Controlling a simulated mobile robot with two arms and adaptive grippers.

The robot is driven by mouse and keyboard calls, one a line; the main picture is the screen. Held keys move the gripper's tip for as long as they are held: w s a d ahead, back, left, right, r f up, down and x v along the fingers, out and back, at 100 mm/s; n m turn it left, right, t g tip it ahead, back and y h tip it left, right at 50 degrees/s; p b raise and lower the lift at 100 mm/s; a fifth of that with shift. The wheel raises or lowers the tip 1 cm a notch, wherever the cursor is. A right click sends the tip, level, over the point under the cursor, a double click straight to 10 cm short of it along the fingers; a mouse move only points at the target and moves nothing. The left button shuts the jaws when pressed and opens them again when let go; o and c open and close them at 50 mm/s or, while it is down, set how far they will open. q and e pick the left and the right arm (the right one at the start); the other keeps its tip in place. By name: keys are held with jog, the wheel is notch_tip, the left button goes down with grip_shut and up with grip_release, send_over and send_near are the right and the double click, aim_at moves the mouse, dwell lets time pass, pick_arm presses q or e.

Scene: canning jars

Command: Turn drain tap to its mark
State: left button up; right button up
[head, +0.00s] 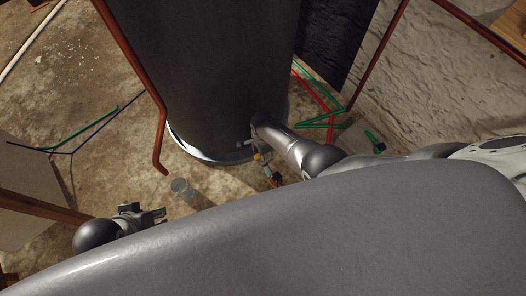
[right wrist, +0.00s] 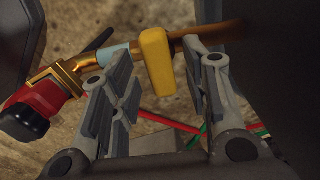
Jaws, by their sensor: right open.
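The drain tap's yellow lever (right wrist: 153,62) sits on a copper pipe (right wrist: 215,33) in the right wrist view. A pale blue band (right wrist: 114,54) is on the pipe left of it, and a red fitting with a black cap (right wrist: 30,118) is at far left. My right gripper (right wrist: 164,72) is open, its fingers on either side of the lever; I cannot tell whether either touches it. In the head view the small yellow lever (head: 257,157) shows at the tank's foot, beside my right gripper (head: 250,147). My left gripper (head: 160,216) is low at left, away from the tap; its opening is unclear.
The big dark tank (head: 205,70) stands on a pale base ring (head: 190,148). A copper pipe (head: 159,140) hangs at its left. A clear jar (head: 183,189) stands on the floor. Red and green hoses (head: 325,120) lie at right by the rough wall (head: 440,70).

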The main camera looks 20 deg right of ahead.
notch_tip(320, 180, up, 12)
dwell(1.1)
dwell(0.4)
